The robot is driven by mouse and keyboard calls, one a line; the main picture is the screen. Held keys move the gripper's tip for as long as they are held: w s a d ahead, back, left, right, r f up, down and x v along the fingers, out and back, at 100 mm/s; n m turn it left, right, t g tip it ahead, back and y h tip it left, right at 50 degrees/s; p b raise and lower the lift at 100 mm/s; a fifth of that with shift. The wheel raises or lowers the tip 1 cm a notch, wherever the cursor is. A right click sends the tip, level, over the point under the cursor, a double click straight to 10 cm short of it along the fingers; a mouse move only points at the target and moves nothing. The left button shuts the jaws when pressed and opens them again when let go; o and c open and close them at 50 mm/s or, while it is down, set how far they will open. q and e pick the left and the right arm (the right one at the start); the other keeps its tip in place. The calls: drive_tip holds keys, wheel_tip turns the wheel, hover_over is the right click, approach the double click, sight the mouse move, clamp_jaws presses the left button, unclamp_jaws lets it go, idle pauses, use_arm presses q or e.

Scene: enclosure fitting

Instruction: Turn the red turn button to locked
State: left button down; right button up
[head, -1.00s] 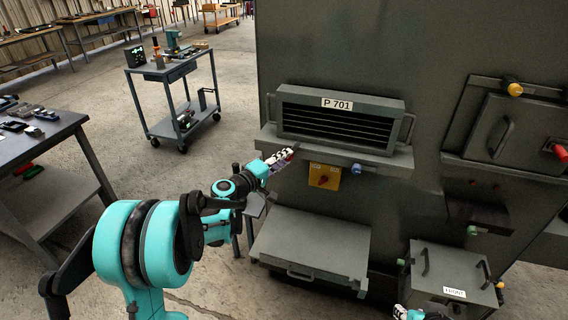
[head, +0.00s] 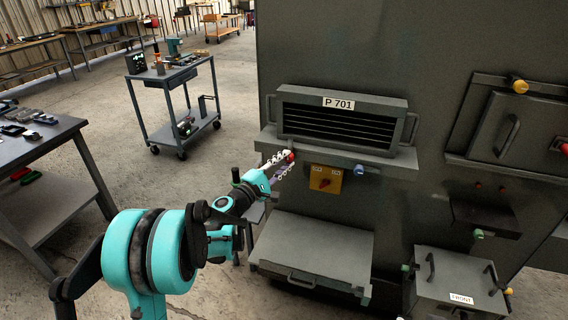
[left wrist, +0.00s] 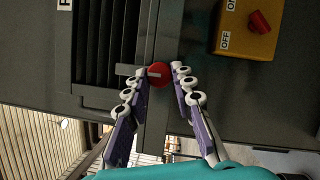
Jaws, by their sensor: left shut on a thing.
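The red turn button (head: 291,156) is at the left front corner of the housing labelled P 701 (head: 343,118). It is a round red knob, and it also shows in the left wrist view (left wrist: 160,74), with a grey bar across its face. My left gripper (head: 283,160) is shut on it. In the left wrist view the fingertips (left wrist: 153,77) sit on either side of the button, and part of its rim is hidden by them. I cannot read a locked mark. My right gripper is not in view.
A yellow switch box (head: 325,179) with a red knob is just right of and below the gripper. A blue knob (head: 359,169) sits beside it. A grey drawer-like box (head: 312,248) juts out below. A cart (head: 178,105) stands away on open floor at left.

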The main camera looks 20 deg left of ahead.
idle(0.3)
use_arm(q)
drive_tip(key=c, duration=1.3)
unclamp_jaws()
drive_tip(key=v, duration=1.2)
drive_tip(key=shift+f, duration=0.1)
